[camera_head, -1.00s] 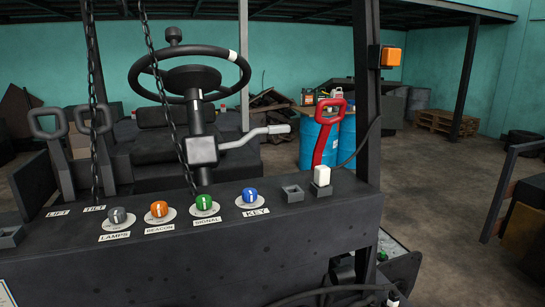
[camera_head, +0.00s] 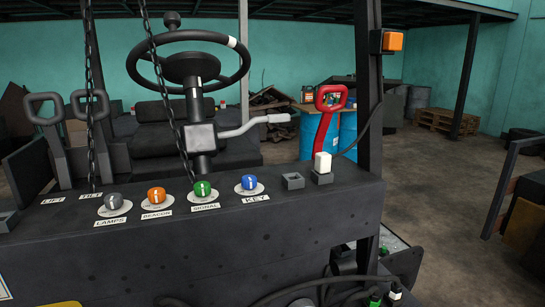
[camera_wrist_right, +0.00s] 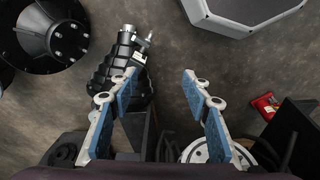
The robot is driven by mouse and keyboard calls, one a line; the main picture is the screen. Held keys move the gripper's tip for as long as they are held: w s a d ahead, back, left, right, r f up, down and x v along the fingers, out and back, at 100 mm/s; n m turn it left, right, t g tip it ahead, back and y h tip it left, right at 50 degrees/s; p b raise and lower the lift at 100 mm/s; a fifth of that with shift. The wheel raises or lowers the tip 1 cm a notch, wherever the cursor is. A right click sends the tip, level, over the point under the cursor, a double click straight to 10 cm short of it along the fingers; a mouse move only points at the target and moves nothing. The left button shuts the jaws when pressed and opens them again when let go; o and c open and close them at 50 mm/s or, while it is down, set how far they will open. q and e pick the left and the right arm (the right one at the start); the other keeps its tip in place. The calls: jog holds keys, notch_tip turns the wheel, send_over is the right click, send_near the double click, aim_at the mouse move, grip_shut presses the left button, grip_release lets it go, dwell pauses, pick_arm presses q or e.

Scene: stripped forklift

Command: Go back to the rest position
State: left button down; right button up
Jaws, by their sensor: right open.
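My right gripper (camera_wrist_right: 159,76) shows in the right wrist view. Neither gripper shows in the head view, and my left gripper is in no view. The forklift's dark dashboard (camera_head: 190,245) stands across the head view, with the grey LAMPS knob (camera_head: 113,201), orange BEACON knob (camera_head: 157,195), green SIGNAL knob (camera_head: 202,189) and blue KEY knob (camera_head: 249,183). A white plug (camera_head: 322,162) stands upright in the right of two small sockets.
The steering wheel (camera_head: 235,42), red lever (camera_head: 322,130) and hanging chains (camera_head: 165,90) rise around the dashboard. Cables and connectors lie at its lower right. In the wrist view, a black ribbed part (camera_wrist_right: 116,72) lies beyond the left finger. Open floor (camera_head: 430,210) extends right.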

jog(key=s+d+f+g+b, duration=0.1)
jog(key=s+d+f+b, duration=0.1)
jog(key=s+f, duration=1.4)
jog(key=shift+d+f, duration=0.3)
jog(key=shift+d, duration=0.15)
